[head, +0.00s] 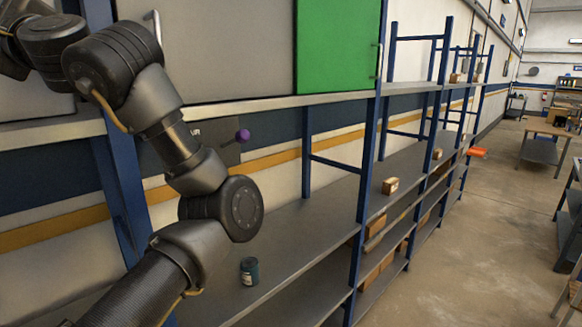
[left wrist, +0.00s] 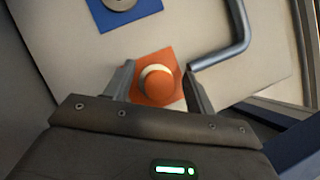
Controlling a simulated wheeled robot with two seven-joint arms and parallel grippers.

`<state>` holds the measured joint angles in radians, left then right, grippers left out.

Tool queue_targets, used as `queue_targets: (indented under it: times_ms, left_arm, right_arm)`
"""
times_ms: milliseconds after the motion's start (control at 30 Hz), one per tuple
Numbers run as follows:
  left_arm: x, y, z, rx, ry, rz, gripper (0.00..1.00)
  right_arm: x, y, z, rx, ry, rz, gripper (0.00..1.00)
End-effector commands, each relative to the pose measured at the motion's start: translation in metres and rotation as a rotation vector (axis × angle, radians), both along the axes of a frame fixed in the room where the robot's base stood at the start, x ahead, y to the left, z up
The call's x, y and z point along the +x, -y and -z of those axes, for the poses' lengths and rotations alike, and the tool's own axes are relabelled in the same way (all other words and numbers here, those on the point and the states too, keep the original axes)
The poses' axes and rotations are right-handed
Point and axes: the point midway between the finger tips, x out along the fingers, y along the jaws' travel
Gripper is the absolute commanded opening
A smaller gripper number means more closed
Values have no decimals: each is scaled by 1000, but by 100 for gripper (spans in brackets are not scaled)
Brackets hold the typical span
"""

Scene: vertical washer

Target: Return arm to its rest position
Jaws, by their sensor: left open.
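My left arm (head: 205,190) rises from the lower left of the head view and bends toward the upper left; its gripper is outside that view. In the left wrist view my left gripper (left wrist: 158,85) is open. Its two fingers stand on either side of a round orange button (left wrist: 158,86) on an orange square plate, mounted on a pale panel (left wrist: 75,60). I cannot tell whether the fingers touch the panel. My right gripper is in neither view.
A bent blue-grey handle (left wrist: 236,50) and a blue square plate (left wrist: 125,14) are near the button. Blue-framed shelving (head: 370,160) lines the wall, with a dark can (head: 249,271) and a small box (head: 390,186). A purple knob (head: 242,136) shows beside my arm.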

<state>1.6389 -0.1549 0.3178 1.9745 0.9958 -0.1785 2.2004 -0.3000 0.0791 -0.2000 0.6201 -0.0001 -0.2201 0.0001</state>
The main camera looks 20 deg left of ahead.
Motion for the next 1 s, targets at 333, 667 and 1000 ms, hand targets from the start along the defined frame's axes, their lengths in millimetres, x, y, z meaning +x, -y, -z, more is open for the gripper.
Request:
queue_targets:
  times_ms: [333, 667, 1000]
  left_arm:
    - [1, 3, 2, 1, 1, 1, 55]
    - [-2, 41, 16, 2, 2, 4, 55]
    - [-8, 103, 32, 0, 1, 2, 55]
  right_arm:
    - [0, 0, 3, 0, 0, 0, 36]
    - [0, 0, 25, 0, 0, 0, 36]
    - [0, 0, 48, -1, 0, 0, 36]
